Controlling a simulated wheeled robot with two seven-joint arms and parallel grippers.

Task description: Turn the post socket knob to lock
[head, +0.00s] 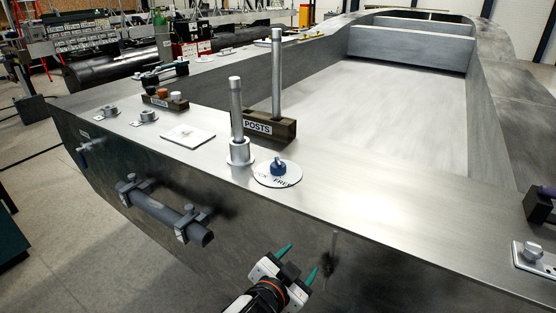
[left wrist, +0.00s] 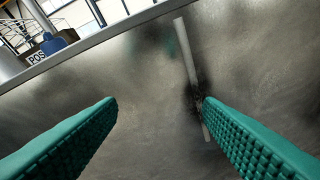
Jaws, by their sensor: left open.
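The blue knob (head: 277,166) stands on a round white plate (head: 262,179) near the front edge of the metal deck. The plate carries the words LOCK and FREE, partly covered by the knob; I cannot tell which word the knob points to. The post socket (head: 240,154) is just left of the plate and holds an upright grey post (head: 236,105). My left gripper (head: 298,262) is open and empty, below the deck edge in front of the side wall, apart from the knob. In the left wrist view its green fingers (left wrist: 160,103) face the wall, and the knob (left wrist: 53,44) shows at upper left.
A dark POSTS block (head: 284,129) with a second upright post (head: 277,75) stands behind the socket. A white square plate (head: 188,135) lies to the left. A grey tube (head: 160,212) is clamped on the side wall.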

